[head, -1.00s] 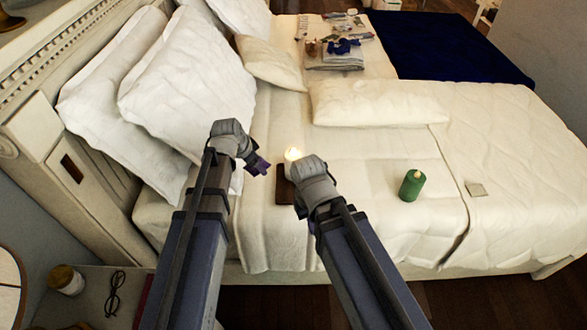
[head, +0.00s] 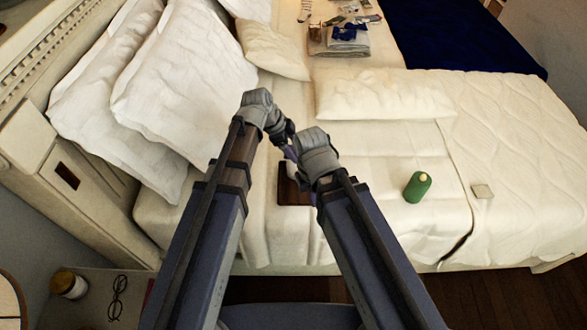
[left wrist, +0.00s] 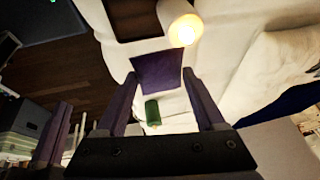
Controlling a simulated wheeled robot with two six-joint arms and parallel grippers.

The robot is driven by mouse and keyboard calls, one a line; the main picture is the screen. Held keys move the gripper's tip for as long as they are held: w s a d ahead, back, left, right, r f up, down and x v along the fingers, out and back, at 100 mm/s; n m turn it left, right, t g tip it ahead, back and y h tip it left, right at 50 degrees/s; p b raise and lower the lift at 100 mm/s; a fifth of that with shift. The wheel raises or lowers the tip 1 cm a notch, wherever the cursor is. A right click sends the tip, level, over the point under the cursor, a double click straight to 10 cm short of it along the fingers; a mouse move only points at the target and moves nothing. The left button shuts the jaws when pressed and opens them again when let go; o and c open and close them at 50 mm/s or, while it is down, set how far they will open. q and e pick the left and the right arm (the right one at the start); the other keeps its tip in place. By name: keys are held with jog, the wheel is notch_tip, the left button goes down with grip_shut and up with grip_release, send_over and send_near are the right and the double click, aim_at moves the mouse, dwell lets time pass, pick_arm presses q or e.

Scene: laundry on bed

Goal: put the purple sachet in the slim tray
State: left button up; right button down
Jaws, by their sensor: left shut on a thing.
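The purple sachet (left wrist: 158,72) is a flat square held between the fingertips of my left gripper (left wrist: 162,85). In the head view the sachet (head: 291,153) shows as a small purple patch at the left fingertips. The slim tray (head: 288,192) is dark brown and lies on the bed below the grippers, partly covered by my right arm. It also shows at the top of the left wrist view (left wrist: 120,28). The sachet looks held above the bed near the tray. My right gripper (head: 318,158) is beside the tray, its fingers hidden by its wrist.
A white pillow (head: 385,95) and folded clothes (head: 340,42) are farther back. The bed between is clear.

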pick_arm(q)
notch_tip(320, 180, down, 7)
jog(key=b, duration=0.6)
jog(key=shift+f, duration=0.25)
jog(key=shift+f+b, duration=0.35)
jog(key=shift+b, duration=0.2)
jog(key=shift+f, duration=0.1)
jog(key=shift+s, duration=0.1)
jog(key=o, duration=1)
jog(key=shift+o, duration=0.2)
